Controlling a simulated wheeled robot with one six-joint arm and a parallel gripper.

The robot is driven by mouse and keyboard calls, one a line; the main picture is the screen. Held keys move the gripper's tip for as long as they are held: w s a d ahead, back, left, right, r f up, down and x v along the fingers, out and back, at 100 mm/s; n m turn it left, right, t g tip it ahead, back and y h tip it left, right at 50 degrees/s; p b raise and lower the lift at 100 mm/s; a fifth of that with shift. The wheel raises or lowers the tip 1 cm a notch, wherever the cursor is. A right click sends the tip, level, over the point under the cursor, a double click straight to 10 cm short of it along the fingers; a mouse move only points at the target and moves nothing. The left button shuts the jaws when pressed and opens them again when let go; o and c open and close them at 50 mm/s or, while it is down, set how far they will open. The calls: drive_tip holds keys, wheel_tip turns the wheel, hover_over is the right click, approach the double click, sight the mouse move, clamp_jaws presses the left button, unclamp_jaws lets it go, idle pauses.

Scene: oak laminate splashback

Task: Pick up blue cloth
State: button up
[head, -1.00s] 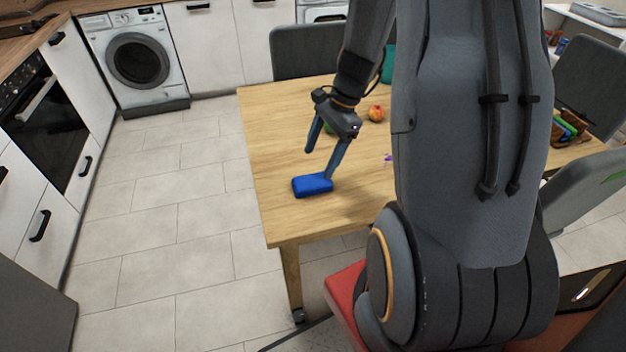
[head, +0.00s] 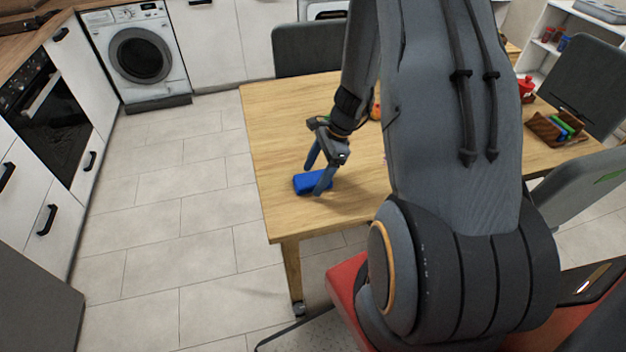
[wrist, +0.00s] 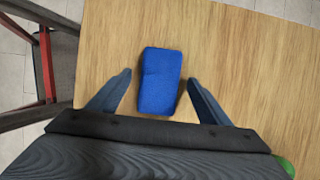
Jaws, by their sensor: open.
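The blue cloth (head: 309,183) is a folded, block-like blue pad lying on the wooden table (head: 272,140) near its left edge. It also shows in the wrist view (wrist: 160,82), lying between and ahead of the two fingers. My gripper (head: 318,180) is open and low at the cloth in the head view. No hold on the cloth shows. One finger hides part of the cloth in the head view.
A brown holder with coloured items (head: 558,128) stands at the table's right. An orange-red fruit (head: 376,112) is partly hidden behind my arm. Grey chairs (head: 315,62) stand around the table. The tabletop left of my gripper is clear.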

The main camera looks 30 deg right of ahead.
sight(315, 178)
drive_tip(key=c, duration=1.1)
drive_tip(key=shift+r, duration=0.15)
drive_tip(key=shift+c, duration=0.2)
wheel_tip(315, 178, up, 10)
drive_tip(key=b, duration=0.1)
drive_tip(key=shift+b, duration=0.35)
drive_tip(key=o, duration=0.5)
drive_tip(key=c, duration=0.4)
drive_tip(key=shift+f, duration=0.25)
